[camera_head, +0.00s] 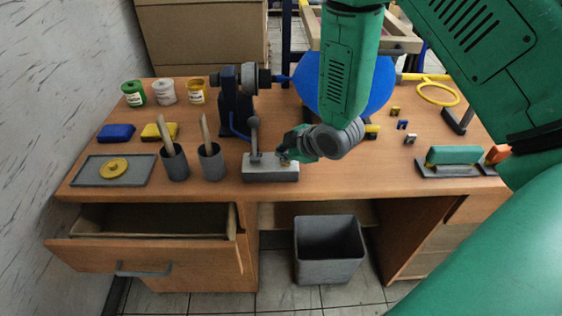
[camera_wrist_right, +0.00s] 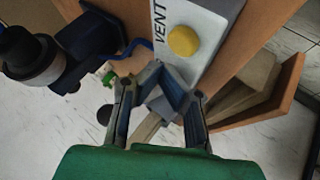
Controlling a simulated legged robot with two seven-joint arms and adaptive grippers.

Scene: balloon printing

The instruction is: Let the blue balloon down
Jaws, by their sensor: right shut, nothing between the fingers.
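The blue balloon (camera_head: 308,82) looks round and inflated, joined at its left to a dark pump-like stand (camera_head: 235,105). My right arm hides its middle. A grey box (camera_head: 258,174) with an upright ball-topped lever (camera_head: 254,138) stands at the table's front edge. In the right wrist view, the box top reads VENT and carries a round yellow button (camera_wrist_right: 184,40). My right gripper (camera_head: 286,157) is at the box, beside the button. Its shut, empty fingertips (camera_wrist_right: 168,76) show just short of the button; contact cannot be told. My left gripper is out of view.
Two grey cups (camera_head: 211,164) with sticks and a grey tray (camera_head: 95,172) with a yellow disc stand left of the box. Paint pots (camera_head: 165,92) are behind. An open drawer (camera_head: 150,255) and a grey bin (camera_head: 328,250) are below. A green-topped stamp (camera_head: 455,156) lies right.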

